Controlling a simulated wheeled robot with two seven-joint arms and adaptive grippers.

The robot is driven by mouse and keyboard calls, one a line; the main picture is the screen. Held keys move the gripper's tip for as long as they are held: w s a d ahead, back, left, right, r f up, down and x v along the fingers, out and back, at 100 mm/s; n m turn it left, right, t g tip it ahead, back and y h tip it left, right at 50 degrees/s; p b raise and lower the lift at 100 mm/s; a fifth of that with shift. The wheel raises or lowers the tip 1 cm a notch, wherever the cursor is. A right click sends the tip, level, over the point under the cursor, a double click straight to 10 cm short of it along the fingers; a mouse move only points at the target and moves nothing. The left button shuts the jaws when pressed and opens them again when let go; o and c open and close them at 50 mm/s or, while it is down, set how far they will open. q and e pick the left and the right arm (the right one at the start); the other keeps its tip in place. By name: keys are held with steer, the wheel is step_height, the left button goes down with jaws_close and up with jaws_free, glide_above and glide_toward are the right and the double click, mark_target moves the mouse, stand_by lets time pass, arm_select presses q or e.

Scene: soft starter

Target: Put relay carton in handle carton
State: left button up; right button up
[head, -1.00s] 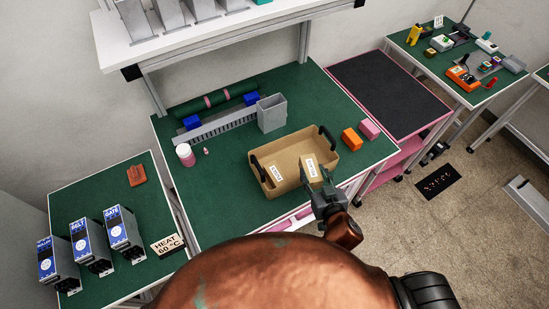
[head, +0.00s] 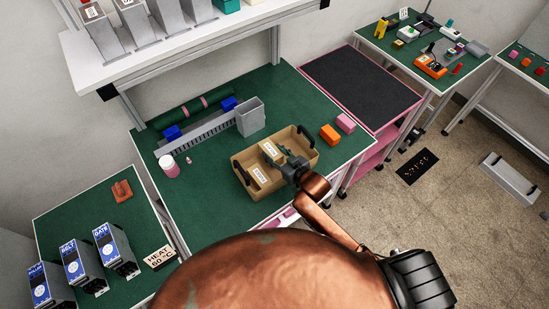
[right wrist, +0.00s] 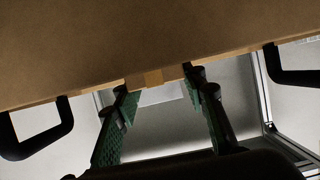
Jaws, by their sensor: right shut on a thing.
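The handle carton (head: 267,190) is an open tan cardboard box with a black handle at each end and a white label. It stands on the green bench in the head view. My right gripper (head: 292,166) is over its near right side, shut on the relay carton (head: 271,148), a small tan box with a white label. The relay carton shows within the opening; whether it touches the bottom is unclear. In the right wrist view, brown cardboard fills the top, with black handles (right wrist: 298,79) at both sides; my green fingers reach its edge. My left gripper is not in view.
An orange block (head: 330,134) and a pink block (head: 346,122) stand right of the handle carton. A grey bin (head: 251,117) is behind it. A white-and-pink jar (head: 168,166) stands to the left. Green bench surface is clear left of the carton.

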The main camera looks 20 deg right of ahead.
steer(key=shift+f, duration=1.65)
steer(key=shift+f, duration=0.1)
steer(key=o, duration=1.3)
steer(key=shift+c, duration=0.2)
steer(key=v, duration=1.2)
